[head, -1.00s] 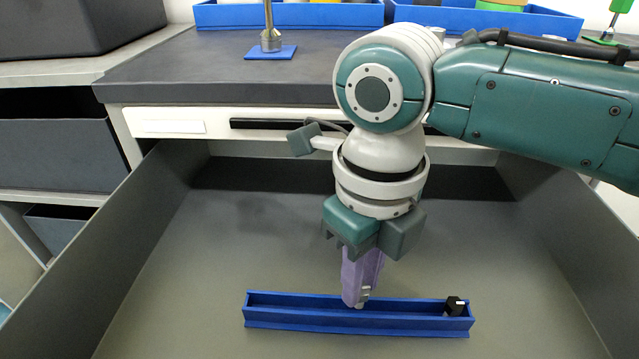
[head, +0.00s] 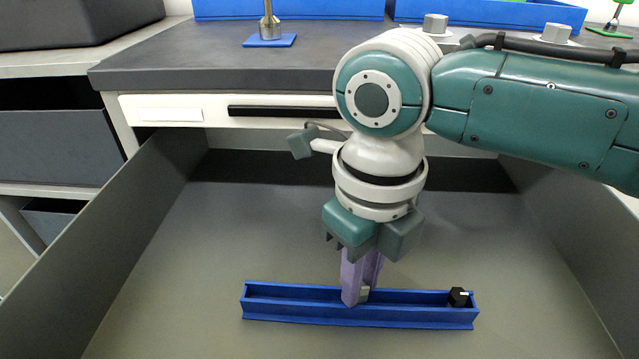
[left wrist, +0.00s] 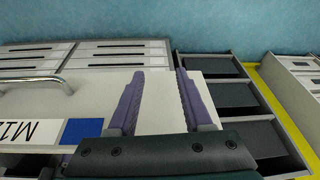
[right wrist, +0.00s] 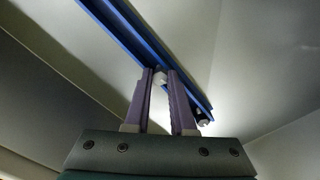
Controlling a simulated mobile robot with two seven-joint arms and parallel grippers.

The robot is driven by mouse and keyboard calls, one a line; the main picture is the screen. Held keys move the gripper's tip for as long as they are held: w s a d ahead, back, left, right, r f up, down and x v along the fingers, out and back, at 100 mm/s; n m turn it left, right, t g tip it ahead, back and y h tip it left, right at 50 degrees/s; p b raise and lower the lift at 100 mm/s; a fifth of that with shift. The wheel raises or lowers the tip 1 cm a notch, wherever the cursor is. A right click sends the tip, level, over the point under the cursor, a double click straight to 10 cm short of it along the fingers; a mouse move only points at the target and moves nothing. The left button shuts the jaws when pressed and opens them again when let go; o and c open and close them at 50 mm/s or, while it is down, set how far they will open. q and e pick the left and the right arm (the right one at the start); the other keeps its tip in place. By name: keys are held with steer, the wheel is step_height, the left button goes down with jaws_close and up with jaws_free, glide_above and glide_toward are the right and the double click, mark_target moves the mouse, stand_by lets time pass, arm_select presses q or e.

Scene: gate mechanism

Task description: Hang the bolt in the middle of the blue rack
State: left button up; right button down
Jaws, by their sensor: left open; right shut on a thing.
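The blue rack (head: 280,304) lies on the drawer floor, a long narrow channel running left to right. My right gripper (head: 358,296) reaches down to the rack's middle. It is shut on a small light-grey piece, seemingly the bolt (head: 364,292), at the fingertips. In the right wrist view the grey bolt (right wrist: 160,76) sits between the fingertips against the rack (right wrist: 125,32). The fingers hide much of it, and I cannot tell whether it rests in the rack. My left gripper (left wrist: 160,74) is open and empty, seen only in the left wrist view.
A small black piece (head: 458,297) sits at the rack's right end. The open grey drawer's walls (head: 125,260) stand on both sides; its floor around the rack is clear. Above are the dark worktop (head: 200,62) and a blue stand with a metal post (head: 269,38).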

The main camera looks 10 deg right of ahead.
steer(key=shift+f, duration=0.15)
steer(key=c, duration=0.7)
jaws_free()
step_height(320, 180, up, 7)
steer(key=p, duration=0.7)
